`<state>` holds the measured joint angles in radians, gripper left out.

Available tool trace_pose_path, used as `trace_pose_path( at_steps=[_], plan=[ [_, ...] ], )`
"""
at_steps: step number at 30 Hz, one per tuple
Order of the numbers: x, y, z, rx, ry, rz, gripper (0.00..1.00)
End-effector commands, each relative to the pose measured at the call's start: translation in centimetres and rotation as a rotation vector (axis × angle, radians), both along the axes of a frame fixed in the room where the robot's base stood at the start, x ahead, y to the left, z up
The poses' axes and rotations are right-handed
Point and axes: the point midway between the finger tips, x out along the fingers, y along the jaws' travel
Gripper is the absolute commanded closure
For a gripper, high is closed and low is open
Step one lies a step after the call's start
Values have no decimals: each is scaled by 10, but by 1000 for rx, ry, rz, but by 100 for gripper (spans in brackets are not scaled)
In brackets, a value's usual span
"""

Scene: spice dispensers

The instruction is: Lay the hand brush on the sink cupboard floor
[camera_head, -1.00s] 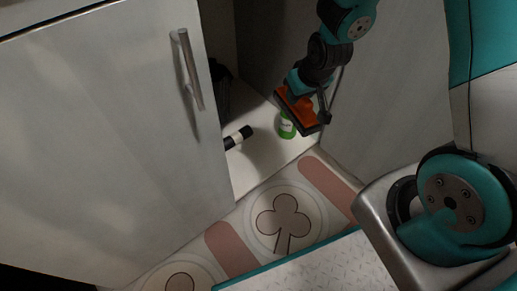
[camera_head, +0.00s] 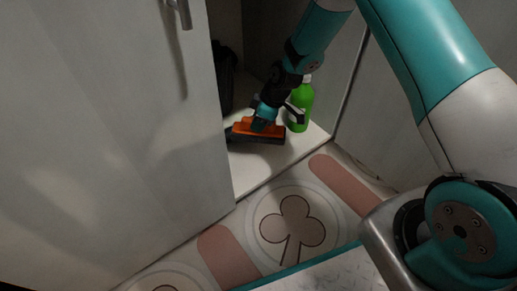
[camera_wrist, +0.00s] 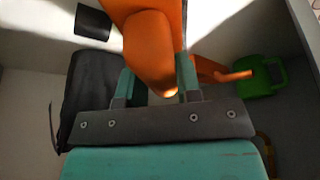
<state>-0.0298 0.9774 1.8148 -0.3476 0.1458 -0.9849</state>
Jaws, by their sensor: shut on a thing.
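The hand brush (camera_head: 258,126) is orange with a dark bristle strip. In the head view it is just over the white floor of the sink cupboard (camera_head: 243,177), near its front edge; I cannot tell if its bristles touch the floor. My gripper (camera_head: 264,116) is shut on the brush from above. In the wrist view the orange brush (camera_wrist: 150,45) fills the space between the teal fingers of my gripper (camera_wrist: 158,85).
A green bottle (camera_head: 301,104) stands on the cupboard floor right of the brush. A black object (camera_head: 224,75) is at the back left. The cupboard door (camera_head: 185,130) stands at the left, with a metal handle. Free floor lies in front of the brush.

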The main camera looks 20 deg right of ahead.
Motion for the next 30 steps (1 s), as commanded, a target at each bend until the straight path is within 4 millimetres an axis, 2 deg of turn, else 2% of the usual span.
trace_pose_path(
  at_steps=[1, 3, 11, 18, 29, 30],
  plan=[
    [0, 0, -21, 0, 1, 0, 95],
    [0, 0, -33, 1, 1, -1, 95],
    [0, 0, -51, -1, -1, -2, 95],
    [0, 0, -88, 0, 1, -2, 95],
    [0, 0, -89, 0, 0, -2, 95],
    [0, 0, -89, 0, 0, -2, 64]
  ],
)
